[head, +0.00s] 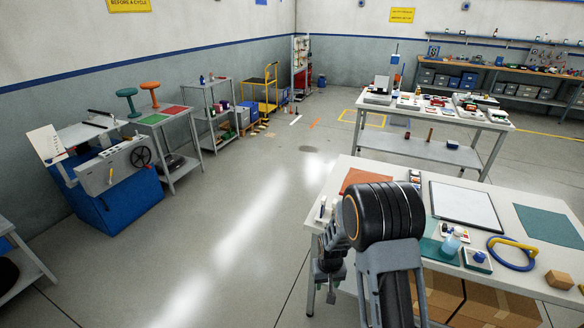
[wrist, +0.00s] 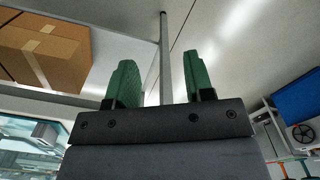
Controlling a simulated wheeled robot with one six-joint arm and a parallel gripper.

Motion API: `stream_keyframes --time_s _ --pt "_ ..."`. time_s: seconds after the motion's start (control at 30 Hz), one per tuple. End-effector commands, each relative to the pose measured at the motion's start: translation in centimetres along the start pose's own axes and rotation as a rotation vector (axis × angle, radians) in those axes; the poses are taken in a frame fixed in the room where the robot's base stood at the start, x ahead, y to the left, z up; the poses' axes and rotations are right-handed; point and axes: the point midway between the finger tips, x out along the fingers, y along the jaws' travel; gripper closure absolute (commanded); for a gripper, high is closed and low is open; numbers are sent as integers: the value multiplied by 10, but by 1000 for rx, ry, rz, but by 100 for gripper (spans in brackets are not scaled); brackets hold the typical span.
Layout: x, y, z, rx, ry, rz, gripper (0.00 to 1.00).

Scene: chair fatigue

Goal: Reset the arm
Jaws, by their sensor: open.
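My gripper (wrist: 158,82) shows in the wrist view with its two green fingers apart and nothing between them. A table leg and the floor show beyond the fingers. In the head view my arm is at the lower middle, in front of the near workbench (head: 345,171). There my gripper end hangs down at the bench's left edge, partly hidden by my arm.
The near workbench holds a white board (head: 465,204), a blue and yellow ring (head: 512,253) and a wooden block (head: 560,280). Cardboard boxes (wrist: 40,50) sit on its lower shelf. A blue machine (head: 115,205) stands at left. The floor between is clear.

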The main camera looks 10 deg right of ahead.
Motion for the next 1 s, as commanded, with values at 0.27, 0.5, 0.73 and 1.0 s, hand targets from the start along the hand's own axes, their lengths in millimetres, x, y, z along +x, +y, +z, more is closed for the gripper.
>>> stream_keyframes --time_s 0.27,0.5,0.73,1.0 --pt "-33 -1 46 2 -136 0 52" --pt "-130 -1 78 6 -54 -1 52" --pt "-209 -1 115 8 113 -2 52" --pt "-264 -1 141 8 325 -4 52"
